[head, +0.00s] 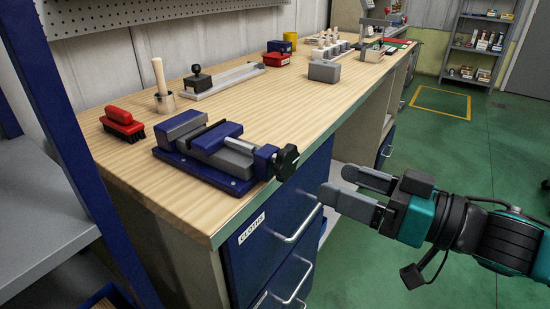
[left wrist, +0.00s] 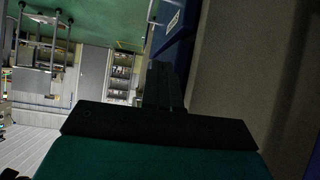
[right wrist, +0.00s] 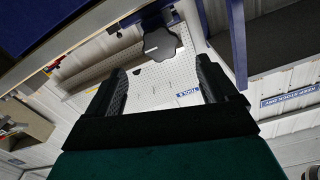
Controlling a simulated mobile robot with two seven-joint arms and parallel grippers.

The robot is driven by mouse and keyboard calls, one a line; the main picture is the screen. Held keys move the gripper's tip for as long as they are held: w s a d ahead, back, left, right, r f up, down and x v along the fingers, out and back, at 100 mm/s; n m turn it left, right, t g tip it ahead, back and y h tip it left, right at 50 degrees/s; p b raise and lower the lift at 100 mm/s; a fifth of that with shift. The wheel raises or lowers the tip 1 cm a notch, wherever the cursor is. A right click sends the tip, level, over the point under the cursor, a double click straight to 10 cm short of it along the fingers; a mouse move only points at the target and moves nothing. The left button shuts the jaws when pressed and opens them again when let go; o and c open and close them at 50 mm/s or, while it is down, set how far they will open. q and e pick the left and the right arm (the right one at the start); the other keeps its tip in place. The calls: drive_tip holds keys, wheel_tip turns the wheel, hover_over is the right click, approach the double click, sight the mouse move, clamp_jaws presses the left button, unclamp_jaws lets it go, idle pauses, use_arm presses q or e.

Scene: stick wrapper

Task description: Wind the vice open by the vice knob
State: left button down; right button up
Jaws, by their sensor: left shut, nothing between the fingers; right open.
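The blue and grey vice (head: 205,165) sits on the wooden workbench near its front edge. Its black lobed vice knob (head: 287,162) sticks out past the bench edge on the right. A narrow dark gap shows between the jaws. My right gripper (head: 336,181) is open and empty, to the right of the knob and apart from it, fingers pointing at it. In the right wrist view the knob (right wrist: 161,43) lies ahead, between and beyond the spread fingers (right wrist: 160,75). My left gripper (left wrist: 165,88) shows only in the left wrist view, shut and empty, beside the dark blue drawer front.
Blue drawers (head: 265,240) with bar handles lie below the knob. The green floor at right is open.

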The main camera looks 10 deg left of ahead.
sight(291, 165)
drive_tip(key=b+x, duration=0.2)
drive_tip(key=x, duration=0.8)
drive_tip(key=shift+f, duration=0.1)
drive_tip(key=shift+x, duration=0.85)
drive_tip(key=shift+c, duration=0.5)
drive_tip(key=c, duration=0.9)
drive_tip(key=shift+c, duration=0.2)
drive_tip(key=n+p, duration=0.2)
drive_tip(key=p, duration=0.1)
drive_tip(key=n+p, duration=0.2)
drive_tip(key=p, duration=0.1)
drive_tip(key=shift+r+n, duration=0.3)
drive_tip(key=shift+r, duration=0.05)
drive_tip(key=shift+f+n, duration=0.15)
drive_tip(key=shift+n, duration=0.35)
